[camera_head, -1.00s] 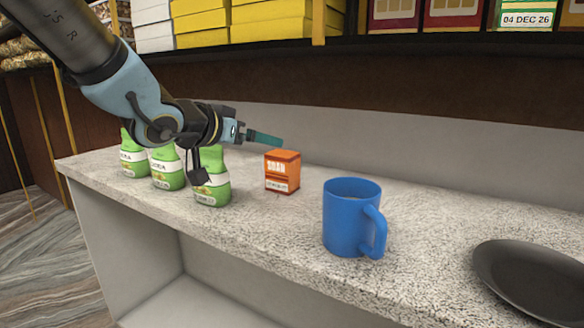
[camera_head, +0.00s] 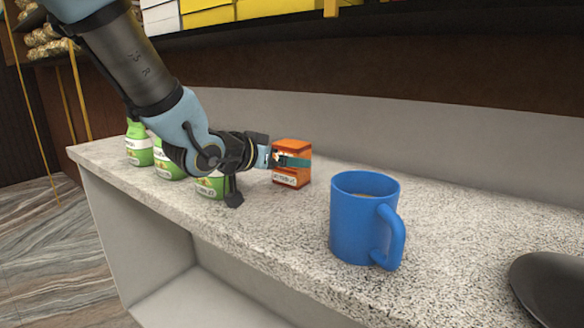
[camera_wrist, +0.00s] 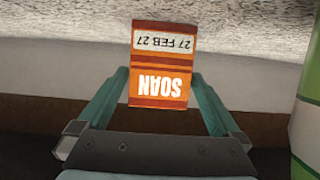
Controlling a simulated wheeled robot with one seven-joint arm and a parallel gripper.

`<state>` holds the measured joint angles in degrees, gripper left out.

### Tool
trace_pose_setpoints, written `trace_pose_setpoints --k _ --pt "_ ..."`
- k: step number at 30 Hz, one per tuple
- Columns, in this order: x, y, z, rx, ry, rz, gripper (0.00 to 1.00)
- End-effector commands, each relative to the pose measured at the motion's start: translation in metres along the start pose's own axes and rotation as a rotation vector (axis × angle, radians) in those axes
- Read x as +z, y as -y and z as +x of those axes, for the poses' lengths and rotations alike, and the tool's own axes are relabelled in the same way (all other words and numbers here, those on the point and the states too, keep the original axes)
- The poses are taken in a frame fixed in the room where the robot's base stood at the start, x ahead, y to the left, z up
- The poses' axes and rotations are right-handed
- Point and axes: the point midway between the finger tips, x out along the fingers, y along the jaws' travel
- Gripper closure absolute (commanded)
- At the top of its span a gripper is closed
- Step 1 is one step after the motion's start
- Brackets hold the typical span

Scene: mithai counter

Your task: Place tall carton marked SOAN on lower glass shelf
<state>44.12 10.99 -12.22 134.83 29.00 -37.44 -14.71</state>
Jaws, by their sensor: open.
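The orange carton (camera_head: 292,179) stands upright on the speckled counter, right of the green bottles and behind the blue mug. In the wrist view the carton (camera_wrist: 160,65) appears upside down, with the word SOAN and a white label reading 27 FEB 27. My gripper (camera_head: 290,161) is at the carton's upper part. The lower glass shelf cannot be made out in these frames.
Several green bottles (camera_head: 138,146) stand left of the carton, partly behind my arm. A blue mug (camera_head: 362,222) stands in front and to the right. A dark plate (camera_head: 550,285) lies at the right edge. The counter (camera_head: 450,225) between mug and back wall is clear.

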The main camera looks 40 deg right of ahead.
Motion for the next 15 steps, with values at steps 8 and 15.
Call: trace_pose_setpoints --k 8,15 --pt "0.001 -0.001 0.029 0.002 0.002 -0.001 0.0" --pt "0.0 0.0 0.059 0.0 0.001 0.001 0.0"
